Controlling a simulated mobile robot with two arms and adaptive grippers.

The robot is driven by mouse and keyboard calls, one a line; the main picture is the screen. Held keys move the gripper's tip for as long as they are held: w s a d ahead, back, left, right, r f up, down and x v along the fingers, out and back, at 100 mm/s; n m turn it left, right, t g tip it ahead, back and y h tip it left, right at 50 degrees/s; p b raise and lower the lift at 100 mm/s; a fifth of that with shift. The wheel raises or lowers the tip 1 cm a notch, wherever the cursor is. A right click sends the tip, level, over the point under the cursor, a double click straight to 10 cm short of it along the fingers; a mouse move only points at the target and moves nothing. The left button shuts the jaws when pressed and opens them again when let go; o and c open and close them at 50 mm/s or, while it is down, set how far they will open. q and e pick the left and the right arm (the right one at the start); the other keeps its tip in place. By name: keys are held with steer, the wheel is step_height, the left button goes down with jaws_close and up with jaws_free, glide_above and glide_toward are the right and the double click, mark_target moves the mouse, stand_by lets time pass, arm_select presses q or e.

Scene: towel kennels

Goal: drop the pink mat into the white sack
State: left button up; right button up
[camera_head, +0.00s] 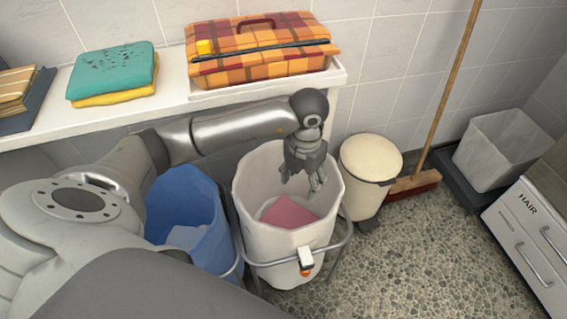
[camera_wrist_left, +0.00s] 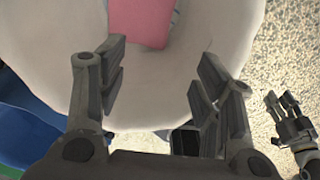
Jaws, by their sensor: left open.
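The pink mat (camera_head: 287,212) lies down inside the white sack (camera_head: 249,184), which is held in a metal frame on the floor. The mat also shows inside the sack at the top of the left wrist view (camera_wrist_left: 140,20). My left gripper (camera_head: 309,190) is over the sack's opening, pointing down, apart from the mat. In the left wrist view its fingers (camera_wrist_left: 160,82) are spread with nothing between them. My right gripper (camera_wrist_left: 292,122) shows at the right edge of the left wrist view, small, its jaw state unclear.
A blue sack (camera_head: 183,215) with pale cloth stands left of the white one. A cream pedal bin (camera_head: 371,164) and a broom (camera_head: 414,183) stand right. The shelf (camera_head: 172,105) holds folded towels (camera_head: 112,73) and a plaid bag (camera_head: 257,50).

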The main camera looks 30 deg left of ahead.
arm_select(q)
step_height(320, 180, up, 10)
stand_by(0.3)
stand_by(0.3)
